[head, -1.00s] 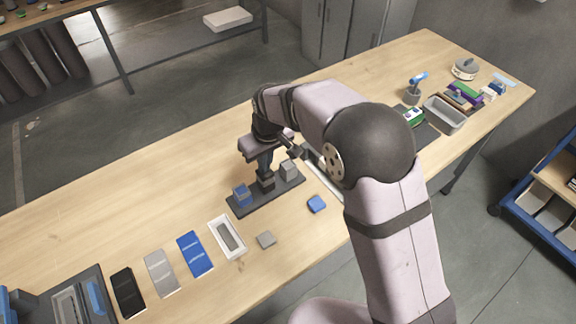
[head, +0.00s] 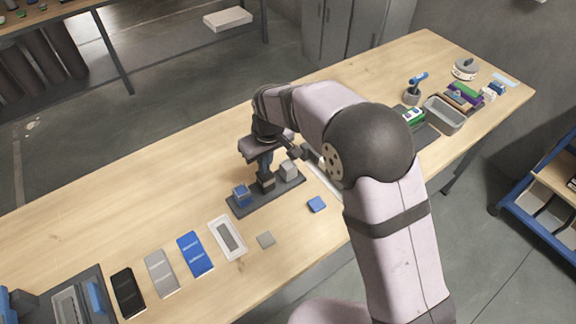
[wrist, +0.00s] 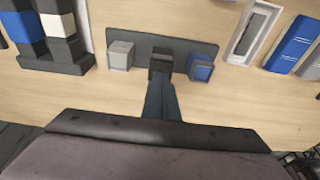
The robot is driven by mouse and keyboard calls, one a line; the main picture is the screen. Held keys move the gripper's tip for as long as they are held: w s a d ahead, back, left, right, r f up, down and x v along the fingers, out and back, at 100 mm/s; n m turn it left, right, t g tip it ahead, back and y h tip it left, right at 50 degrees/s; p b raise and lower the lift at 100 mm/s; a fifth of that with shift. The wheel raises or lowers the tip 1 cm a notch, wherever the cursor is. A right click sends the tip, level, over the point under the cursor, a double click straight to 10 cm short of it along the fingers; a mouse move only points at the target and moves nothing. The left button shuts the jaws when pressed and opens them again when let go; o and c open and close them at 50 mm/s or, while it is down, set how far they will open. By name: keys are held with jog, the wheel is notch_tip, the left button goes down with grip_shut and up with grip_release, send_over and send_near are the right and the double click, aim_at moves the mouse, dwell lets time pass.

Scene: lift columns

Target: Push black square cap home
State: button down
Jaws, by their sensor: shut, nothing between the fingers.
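The black square piece (head: 266,183) stands in the middle of a dark base strip (head: 240,210), between a blue square piece (head: 242,195) and a grey square piece (head: 289,170). In the wrist view the black piece (wrist: 161,58) is between the grey piece (wrist: 120,55) and the blue piece (wrist: 201,67). My gripper (head: 265,171) is shut, pointing down with its fingertips at the top of the black piece. The fingers hide part of its top, so I cannot tell contact or how deep the cap sits.
A loose blue square (head: 317,204) and a grey square (head: 266,239) lie in front of the strip. A white tray (head: 216,224) and blue, grey and black flat packs (head: 128,292) lie to the left. The table behind the strip is clear.

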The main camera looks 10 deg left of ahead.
notch_tip(320, 180, up, 8)
jog(key=p, duration=0.6)
jog(key=shift+r+p, duration=0.25)
jog(key=shift+p, duration=0.05)
dwell(0.4)
jog(key=w+d+r+m+t, duration=0.2)
jog(key=w+d+r+m, duration=0.1)
jog(key=w+d+r, duration=0.7)
jog(key=s+d+r+m, duration=0.2)
jog(key=s+d, duration=0.3)
jog(key=d, duration=0.7)
jog(key=s+d+f+m+h, duration=0.1)
jog(key=s+d+f+m, duration=0.15)
jog(key=s+d, duration=0.7)
jog(key=s+f+g, duration=0.1)
jog(key=s+f, duration=0.4)
jog(key=s, duration=0.2)
jog(key=s+f+m+g, duration=0.1)
jog(key=s+f+g, duration=0.1)
jog(key=s+f, duration=0.3)
jog(key=s+a, duration=0.1)
jog(key=s, duration=0.2)
jog(key=shift+g+h, duration=0.3)
